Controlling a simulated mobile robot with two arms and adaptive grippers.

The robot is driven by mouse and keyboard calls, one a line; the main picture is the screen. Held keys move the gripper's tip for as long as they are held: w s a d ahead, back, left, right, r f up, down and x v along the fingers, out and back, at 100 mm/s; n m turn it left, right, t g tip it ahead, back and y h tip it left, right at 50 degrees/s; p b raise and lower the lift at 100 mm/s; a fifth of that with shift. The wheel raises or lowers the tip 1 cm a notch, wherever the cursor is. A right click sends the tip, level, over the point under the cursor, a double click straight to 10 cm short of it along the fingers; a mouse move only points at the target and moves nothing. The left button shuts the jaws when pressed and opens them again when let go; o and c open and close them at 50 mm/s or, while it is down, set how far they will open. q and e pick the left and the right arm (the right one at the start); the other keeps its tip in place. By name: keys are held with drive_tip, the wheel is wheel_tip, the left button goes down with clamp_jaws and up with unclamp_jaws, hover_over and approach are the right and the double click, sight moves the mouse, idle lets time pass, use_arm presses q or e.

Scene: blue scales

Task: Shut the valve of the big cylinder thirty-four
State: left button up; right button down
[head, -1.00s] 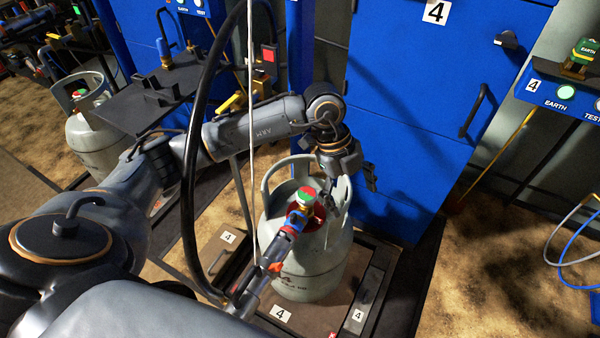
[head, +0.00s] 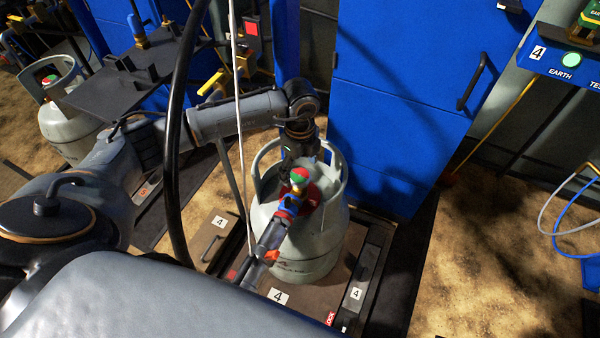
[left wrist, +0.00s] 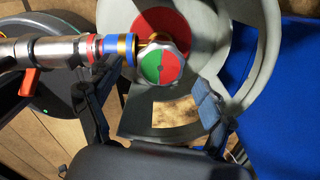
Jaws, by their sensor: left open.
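The big grey cylinder (head: 318,235) stands upright on a scale platform labelled 4; its small printing is too small to read. Its valve has a red and green round handwheel (head: 299,175), inside the open collar. In the left wrist view the handwheel (left wrist: 162,65) faces me, with the red disc behind it. A filling coupling (head: 272,235) with blue and red rings is joined to the valve. My left gripper (left wrist: 150,102) is open, its fingers to either side below the handwheel, with nothing between them.
A blue cabinet (head: 400,100) stands close behind the cylinder. A black hose (head: 172,150) and a pale cord (head: 238,120) hang in front of my left arm. Another grey cylinder (head: 70,125) stands at the far left. Sandy floor is free at the right.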

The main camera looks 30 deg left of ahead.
use_arm(q)
drive_tip(key=shift+f, duration=1)
use_arm(e)
drive_tip(key=shift+r, duration=0.6)
use_arm(q)
drive_tip(key=c, duration=1.2)
drive_tip(key=shift+o, duration=0.2)
